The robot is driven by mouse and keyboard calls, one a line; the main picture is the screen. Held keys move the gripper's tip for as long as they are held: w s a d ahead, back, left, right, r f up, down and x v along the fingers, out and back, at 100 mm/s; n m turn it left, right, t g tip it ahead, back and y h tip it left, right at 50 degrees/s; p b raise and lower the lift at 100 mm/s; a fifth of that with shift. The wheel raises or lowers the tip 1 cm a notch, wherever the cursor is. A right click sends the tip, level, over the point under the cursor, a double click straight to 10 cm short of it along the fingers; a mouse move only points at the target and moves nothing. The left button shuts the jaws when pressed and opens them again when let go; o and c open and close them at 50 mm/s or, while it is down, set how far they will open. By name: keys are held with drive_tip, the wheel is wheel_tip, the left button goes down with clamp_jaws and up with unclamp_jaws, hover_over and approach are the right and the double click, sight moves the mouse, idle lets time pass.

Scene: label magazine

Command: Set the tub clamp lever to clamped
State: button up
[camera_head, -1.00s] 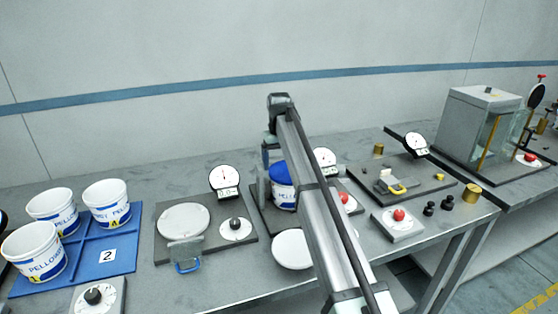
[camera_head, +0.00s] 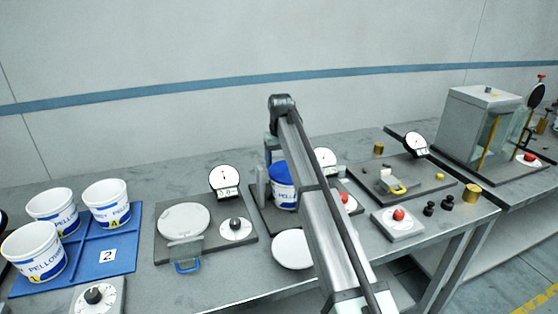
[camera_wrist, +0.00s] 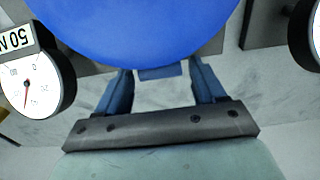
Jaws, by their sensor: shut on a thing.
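A white tub (camera_head: 285,200) with a blue lid (camera_head: 281,173) stands on the middle dark base. The lid fills the top of the wrist view (camera_wrist: 140,25). My gripper (camera_wrist: 160,76) is at the wall side of the tub, beside the lid's rim. Its fingers are closed about a small blue piece (camera_wrist: 160,72), apparently the tub clamp lever's handle. The lid hides most of that piece, so its angle cannot be told. In the head view my arm covers part of the tub's right side and the gripper's fingertips are hard to make out.
A round gauge (camera_wrist: 30,82) stands close to the gripper. A white plate with a blue handle (camera_head: 187,266) and a dial knob (camera_head: 235,224) are on the left base. Open white tubs stand in a blue tray (camera_head: 120,262). A red button box (camera_head: 398,222) is at right.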

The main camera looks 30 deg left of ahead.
drive_tip(key=shift+s+d+f+t+y, duration=0.1)
drive_tip(key=shift+s+d+t+y, duration=0.05)
drive_tip(key=shift+t+y, duration=0.15)
drive_tip(key=o, duration=1.5)
drive_tip(key=r, duration=1.3)
drive_tip(key=shift+s+d+r, duration=0.4)
